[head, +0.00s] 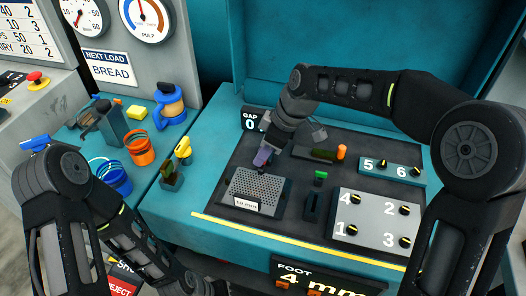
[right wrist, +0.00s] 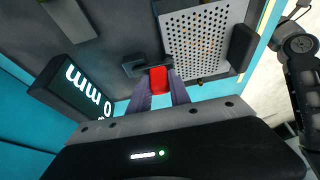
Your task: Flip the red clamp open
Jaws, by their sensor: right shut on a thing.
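The red clamp (right wrist: 158,79) shows in the right wrist view as a small red block beside a dark bracket, at the edge of the perforated plate (right wrist: 203,42). My right gripper (right wrist: 158,92) is shut on it, with one purple finger on each side. In the head view the right gripper (head: 263,158) points down at the back edge of the perforated plate (head: 258,184), which has a white label in front. The clamp is hidden behind the gripper there. My left arm shows at the lower left, but its gripper does not show.
A GAP display (head: 252,119) stands behind the gripper. A green block (head: 320,177), an orange-tipped handle (head: 341,152) and a numbered knob panel (head: 376,222) lie to the right. Tools and cups, including an orange cup (head: 140,150), stand on the left ledge.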

